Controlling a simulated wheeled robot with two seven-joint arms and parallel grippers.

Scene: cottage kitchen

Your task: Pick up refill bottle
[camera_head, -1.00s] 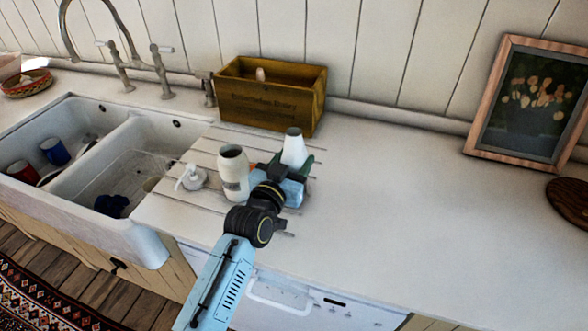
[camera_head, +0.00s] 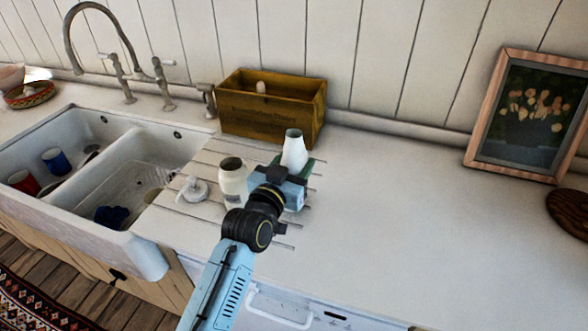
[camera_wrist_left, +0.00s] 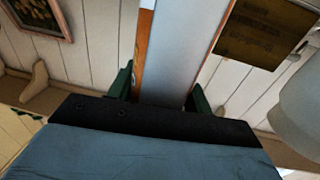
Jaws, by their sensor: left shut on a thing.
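The refill bottle (camera_head: 293,152) shows its white tapered top above my left gripper (camera_head: 287,172) in the head view. In the left wrist view the bottle (camera_wrist_left: 182,45) is a pale grey-white body with an orange side, between my left gripper's green fingers (camera_wrist_left: 160,92). The left gripper is shut on it. Its lower part is hidden behind my gripper and wrist, so its gap to the counter cannot be seen. A white open-topped jar (camera_head: 232,184) stands close on the left, with a white pump head (camera_head: 192,188) beside it. My right gripper is not in view.
A wooden crate (camera_head: 265,122) stands behind the bottle against the wall. The double sink (camera_head: 150,235) and tap (camera_head: 160,75) are at the left. A framed picture (camera_head: 485,110) leans at the right. The counter (camera_head: 400,210) right of the bottle is clear.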

